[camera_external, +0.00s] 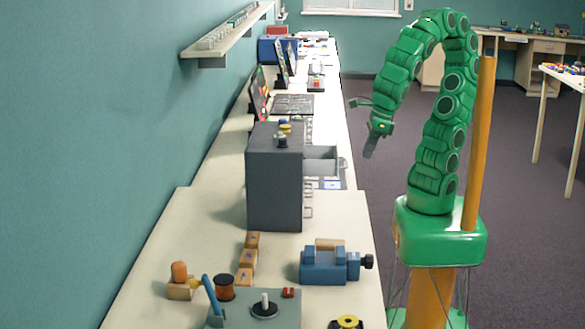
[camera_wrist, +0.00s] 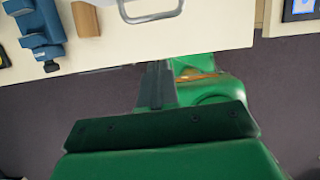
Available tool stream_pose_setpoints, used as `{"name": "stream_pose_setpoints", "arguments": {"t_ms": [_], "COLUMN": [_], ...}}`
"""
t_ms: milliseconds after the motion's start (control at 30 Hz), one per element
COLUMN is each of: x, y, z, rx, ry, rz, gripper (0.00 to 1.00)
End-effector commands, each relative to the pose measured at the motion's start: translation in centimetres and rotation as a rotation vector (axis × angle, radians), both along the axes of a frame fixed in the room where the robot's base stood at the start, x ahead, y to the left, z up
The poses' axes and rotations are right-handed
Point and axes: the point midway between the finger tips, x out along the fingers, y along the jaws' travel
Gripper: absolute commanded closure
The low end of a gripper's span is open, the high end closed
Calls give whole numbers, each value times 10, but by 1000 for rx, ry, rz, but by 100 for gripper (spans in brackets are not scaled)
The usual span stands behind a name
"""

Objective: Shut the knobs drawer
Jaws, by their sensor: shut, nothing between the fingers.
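A dark grey drawer cabinet (camera_external: 275,180) stands on the long bench. One upper drawer (camera_external: 322,153) is pulled out of its right side; no label is readable, so I cannot tell whether it is the knobs drawer. Lower drawer handles (camera_external: 308,196) show below it. My gripper (camera_external: 370,148) is shut and empty, hanging to the right of the open drawer, beyond the bench edge and apart from it. In the wrist view my shut fingers (camera_wrist: 157,85) point toward the bench edge, and a grey drawer handle (camera_wrist: 150,12) shows at the top.
A blue vise (camera_external: 325,265) stands in front of the cabinet; it also shows in the wrist view (camera_wrist: 38,35). Small knobs (camera_external: 283,135) stand on the cabinet top. Screens and boards (camera_external: 292,104) stand behind it.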

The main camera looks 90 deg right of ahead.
Motion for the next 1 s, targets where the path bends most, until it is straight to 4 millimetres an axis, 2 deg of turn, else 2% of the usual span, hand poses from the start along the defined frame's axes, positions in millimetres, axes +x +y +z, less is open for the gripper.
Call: {"name": "stream_pose_setpoints", "arguments": {"t_ms": [67,500,1000], "x": [2,36,41], "y": [-2,0,1], "z": [-10,-16,-16], "rx": [-4,0,-1], "ry": [4,2,1], "rz": [-4,-3,-1], "gripper": [100,100,100]}}
